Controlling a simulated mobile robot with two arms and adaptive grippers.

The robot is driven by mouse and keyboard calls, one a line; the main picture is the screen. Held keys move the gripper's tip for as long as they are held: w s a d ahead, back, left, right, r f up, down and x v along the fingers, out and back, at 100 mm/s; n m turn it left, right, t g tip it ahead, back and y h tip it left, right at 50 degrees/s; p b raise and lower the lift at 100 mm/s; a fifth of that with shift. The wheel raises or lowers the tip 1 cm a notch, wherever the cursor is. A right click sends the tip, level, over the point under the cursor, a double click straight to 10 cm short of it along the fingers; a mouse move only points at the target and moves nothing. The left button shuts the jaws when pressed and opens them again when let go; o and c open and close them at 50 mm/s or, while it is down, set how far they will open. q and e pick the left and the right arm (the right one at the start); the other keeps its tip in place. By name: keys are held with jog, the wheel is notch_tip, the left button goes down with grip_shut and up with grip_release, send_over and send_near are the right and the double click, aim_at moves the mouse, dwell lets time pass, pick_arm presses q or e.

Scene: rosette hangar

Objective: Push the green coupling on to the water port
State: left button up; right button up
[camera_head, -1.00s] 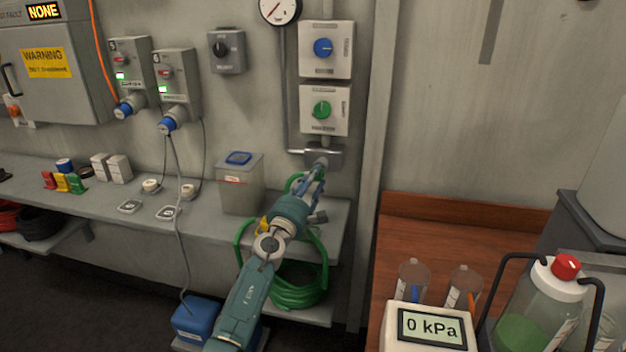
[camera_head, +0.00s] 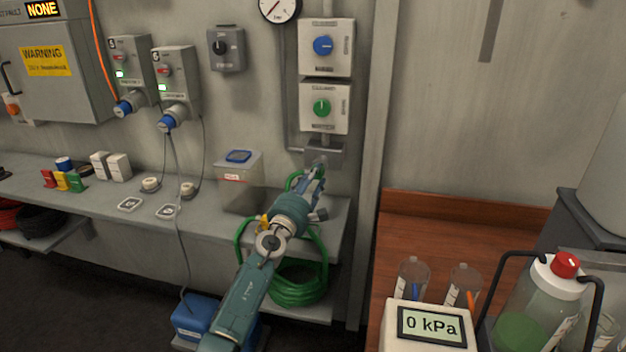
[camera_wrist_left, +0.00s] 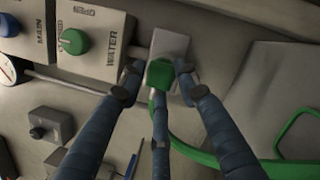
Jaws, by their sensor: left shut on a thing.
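The green coupling (camera_wrist_left: 160,74) is at the end of a green hose and sits between the fingers of my left gripper (camera_wrist_left: 158,80), which is shut on it. In the left wrist view the coupling lies in front of the grey water port block (camera_wrist_left: 172,46). Whether it touches the port or is seated on it is hidden. In the head view my left gripper (camera_head: 316,172) is just below the grey port block (camera_head: 323,152), and the coupling is mostly hidden by the fingers. My right gripper is not in view.
Two valve boxes with a blue knob (camera_head: 323,45) and a green knob (camera_head: 321,107) are above the port. A wall post stands to the right.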

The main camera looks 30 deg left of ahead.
pick_arm(q)
jog(key=shift+w+a, duration=0.1)
jog(key=shift+w, duration=0.2)
jog(key=o, duration=1.1)
jog(key=shift+r, duration=0.1)
jog(key=shift+o, duration=0.2)
